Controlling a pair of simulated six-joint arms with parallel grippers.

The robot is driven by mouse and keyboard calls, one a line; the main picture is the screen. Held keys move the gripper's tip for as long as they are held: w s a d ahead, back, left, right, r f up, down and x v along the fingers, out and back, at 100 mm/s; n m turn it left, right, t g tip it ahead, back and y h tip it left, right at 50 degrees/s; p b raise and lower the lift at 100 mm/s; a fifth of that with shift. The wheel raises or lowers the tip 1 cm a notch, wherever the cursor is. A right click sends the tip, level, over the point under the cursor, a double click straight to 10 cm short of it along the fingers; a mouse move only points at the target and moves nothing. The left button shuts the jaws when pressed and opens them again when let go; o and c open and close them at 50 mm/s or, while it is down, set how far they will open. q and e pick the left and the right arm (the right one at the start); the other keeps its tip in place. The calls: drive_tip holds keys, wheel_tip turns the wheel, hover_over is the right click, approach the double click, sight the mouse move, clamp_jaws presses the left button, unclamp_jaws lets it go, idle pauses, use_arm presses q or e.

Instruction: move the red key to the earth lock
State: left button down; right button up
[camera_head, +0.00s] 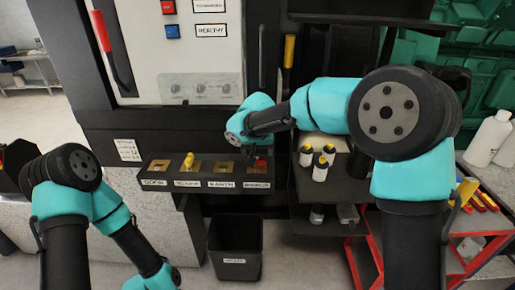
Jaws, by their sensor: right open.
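The lock strip (222,171) is a dark ledge with several brass lock plates, each above a white label. The red key (260,165) is at the rightmost plate, partly hidden by my right wrist. The earth lock (222,168) is the plate just left of it, above the label that reads EARTH, and it shows no key. A yellow key (189,160) stands in the plate further left. My right gripper (259,152) is open, pointing down just over the red key; its fingers are small and dark, and I cannot tell whether they touch it. My left gripper is out of view.
A black bin (235,250) stands on the floor below the strip. A dark shelf (335,188) with small yellow-topped bottles (321,168) is close on the right. A cabinet panel (200,60) rises behind. A red-framed cart (475,222) is at the far right.

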drive_tip(key=shift+x, duration=2.3)
drive_tip(key=c, duration=0.9)
drive_tip(key=shift+r, duration=2.55)
drive_tip(key=shift+a, duration=0.15)
drive_tip(key=w+a, duration=0.1)
drive_tip(key=a, duration=1)
drive_tip(key=shift+w+a, duration=0.15)
drive_tip(key=shift+a, duration=0.2)
drive_tip(key=shift+f, duration=0.2)
drive_tip(key=shift+f, duration=0.85)
